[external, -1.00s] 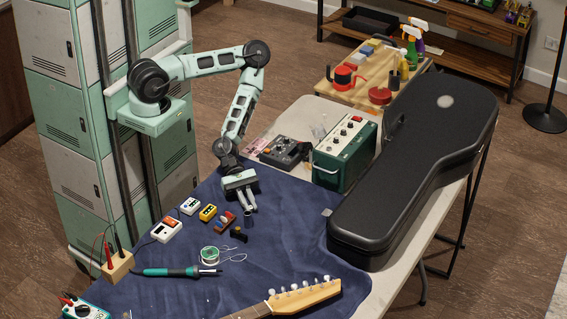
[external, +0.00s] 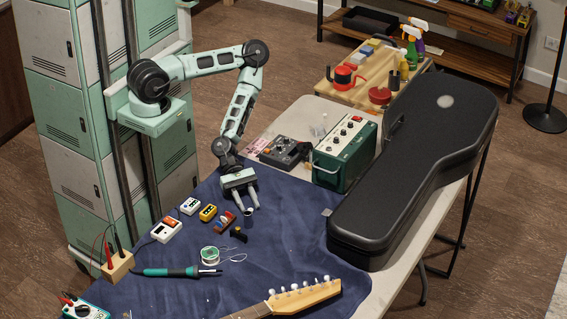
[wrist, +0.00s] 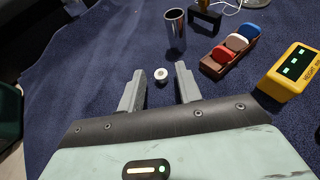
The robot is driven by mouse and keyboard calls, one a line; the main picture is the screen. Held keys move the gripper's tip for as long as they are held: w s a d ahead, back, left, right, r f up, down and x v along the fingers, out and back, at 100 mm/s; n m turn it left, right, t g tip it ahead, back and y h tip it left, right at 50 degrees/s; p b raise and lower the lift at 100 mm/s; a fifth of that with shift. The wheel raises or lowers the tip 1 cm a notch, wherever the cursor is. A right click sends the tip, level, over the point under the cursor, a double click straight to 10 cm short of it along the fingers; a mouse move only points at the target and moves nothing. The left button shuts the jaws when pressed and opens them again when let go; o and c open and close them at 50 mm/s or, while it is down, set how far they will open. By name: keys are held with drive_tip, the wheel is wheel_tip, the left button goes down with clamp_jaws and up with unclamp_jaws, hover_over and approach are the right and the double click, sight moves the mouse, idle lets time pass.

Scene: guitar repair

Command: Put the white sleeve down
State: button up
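The small round white piece, which looks like the white sleeve (wrist: 161,75), is in the wrist view, with a darker centre. It is on the blue mat, between and just beyond the fingertips of my gripper (wrist: 160,83). Clear gaps show between it and both fingers. In the external view my gripper (external: 243,207) points down over the mat with its fingers apart. I cannot make out the white sleeve there.
A shiny metal tube (wrist: 175,30) stands upright just past my fingertips. A wooden block with coloured pieces (wrist: 230,53) and a yellow meter (wrist: 290,72) lie to its right. The green amplifier (external: 345,153) and black guitar case (external: 420,165) stand right of my gripper. Open mat lies in front.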

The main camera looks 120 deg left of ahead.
drive_tip(key=v, duration=0.9)
drive_tip(key=shift+s+a, duration=0.2)
drive_tip(key=shift+s+a+r, duration=0.25)
drive_tip(key=shift+s+a, duration=0.1)
drive_tip(key=shift+s, duration=0.25)
